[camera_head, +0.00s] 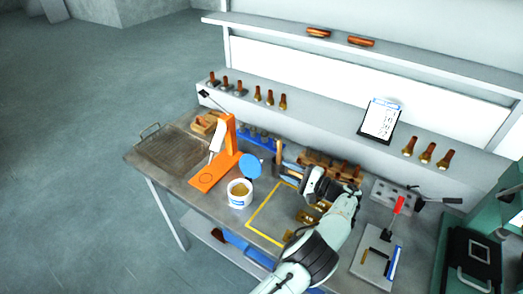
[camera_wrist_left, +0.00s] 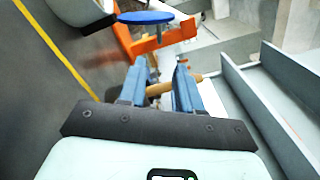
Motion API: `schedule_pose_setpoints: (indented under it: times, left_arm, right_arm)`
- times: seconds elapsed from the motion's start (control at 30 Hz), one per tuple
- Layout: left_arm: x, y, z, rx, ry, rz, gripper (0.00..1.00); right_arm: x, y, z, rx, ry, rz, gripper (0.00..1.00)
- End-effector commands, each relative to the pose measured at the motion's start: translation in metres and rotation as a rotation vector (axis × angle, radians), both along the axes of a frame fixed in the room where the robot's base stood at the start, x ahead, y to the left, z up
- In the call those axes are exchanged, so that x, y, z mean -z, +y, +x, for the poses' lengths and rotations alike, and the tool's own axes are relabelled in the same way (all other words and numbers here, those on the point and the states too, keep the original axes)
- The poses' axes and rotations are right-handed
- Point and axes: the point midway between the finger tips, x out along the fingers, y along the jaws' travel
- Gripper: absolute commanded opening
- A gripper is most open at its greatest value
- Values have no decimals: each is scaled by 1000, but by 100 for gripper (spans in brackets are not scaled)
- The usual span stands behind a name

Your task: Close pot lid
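The white pot (camera_head: 240,200) stands on the workbench with tan contents showing. Its round blue lid (camera_head: 250,166) is raised, tilted up at the pot's far side, so the pot is open. My left gripper (camera_head: 280,162) is to the right of the lid, apart from it. In the left wrist view, the two fingers of the gripper (camera_wrist_left: 161,72) are spread, with the blue lid (camera_wrist_left: 145,17) ahead of them and part of the white pot (camera_wrist_left: 82,12) at the upper left. A tan rod (camera_wrist_left: 160,89) shows between the fingers; I cannot tell whether it touches them. My right gripper is not in view.
An orange stand (camera_head: 215,170) is left of the pot, behind it. A blue rack (camera_head: 262,139) and a wooden block with tools (camera_head: 318,160) line the back. A wire mesh tray (camera_head: 172,149) lies at the left. Yellow tape (camera_head: 262,208) marks the bench right of the pot.

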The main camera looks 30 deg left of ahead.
Motion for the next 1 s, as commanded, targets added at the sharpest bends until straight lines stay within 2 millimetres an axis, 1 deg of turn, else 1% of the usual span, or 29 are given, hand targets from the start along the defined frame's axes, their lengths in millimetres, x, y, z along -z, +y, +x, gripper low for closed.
schedule_pose_setpoints:
  times: [0.17,0.4,0.6,0.7,0.8,1.0]
  left_arm:
    - [1,31,0,-6,2,0,34]
    - [-1,83,4,-6,0,0,34]
    - [-1,113,7,-4,0,0,34]
    - [-1,122,8,-3,-1,1,34]
    - [-1,127,8,-2,-1,0,34]
    - [0,128,8,-1,-1,0,34]
  right_arm:
    - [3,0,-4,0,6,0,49]
    - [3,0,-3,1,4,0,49]
    - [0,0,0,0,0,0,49]
    - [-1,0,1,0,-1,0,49]
    - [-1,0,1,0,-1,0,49]
    - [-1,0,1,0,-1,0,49]
